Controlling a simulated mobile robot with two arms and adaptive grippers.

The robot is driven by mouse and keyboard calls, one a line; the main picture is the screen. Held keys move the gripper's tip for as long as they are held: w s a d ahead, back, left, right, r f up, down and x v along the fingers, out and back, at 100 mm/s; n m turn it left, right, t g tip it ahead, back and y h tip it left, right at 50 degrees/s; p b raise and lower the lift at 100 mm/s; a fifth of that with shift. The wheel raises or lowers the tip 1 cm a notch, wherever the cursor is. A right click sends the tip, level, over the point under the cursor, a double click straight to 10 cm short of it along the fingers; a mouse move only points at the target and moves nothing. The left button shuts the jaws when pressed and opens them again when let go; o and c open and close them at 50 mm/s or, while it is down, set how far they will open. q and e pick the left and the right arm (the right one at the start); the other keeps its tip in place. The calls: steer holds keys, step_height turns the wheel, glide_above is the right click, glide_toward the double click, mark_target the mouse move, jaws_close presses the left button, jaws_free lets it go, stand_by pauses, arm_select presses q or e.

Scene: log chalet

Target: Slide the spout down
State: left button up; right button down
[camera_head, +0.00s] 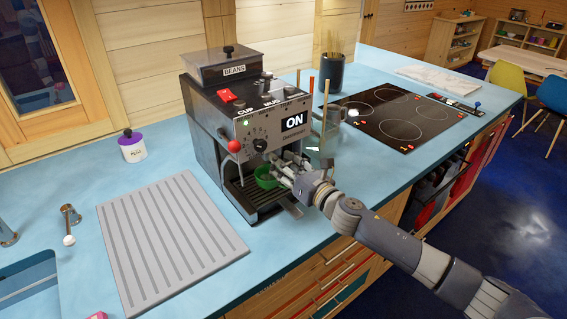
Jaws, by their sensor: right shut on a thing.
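The grey coffee machine (228,128) stands on the blue counter, with an "ON" label on its front. Its spout (275,157) is under the front panel, small and mostly hidden by my right gripper. My right gripper (279,167) reaches in from the right and is shut on the spout, as far as I can tell. A green cup (264,178) is below the spout, over the drip tray, close beside the fingers. Whether the fingers touch the cup is unclear. My left gripper is not in view.
A red-knobbed lever (234,146) sticks out at the machine's front left. A ribbed grey mat (165,240) lies to the left, with a purple-lidded jar (132,147) behind it. A glass container (325,125) and the black cooktop (399,117) are to the right.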

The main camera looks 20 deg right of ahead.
step_height(320, 180, down, 4)
steer(key=shift+b, duration=0.95)
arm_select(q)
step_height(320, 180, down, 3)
arm_select(e)
steer(key=shift+f, duration=0.2)
steer(key=c, duration=1)
jaws_free()
steer(key=shift+s, duration=0.1)
steer(key=shift+o, duration=0.2)
steer(key=shift+d, duration=0.15)
steer(key=shift+r, duration=0.2)
steer(key=v, duration=1.2)
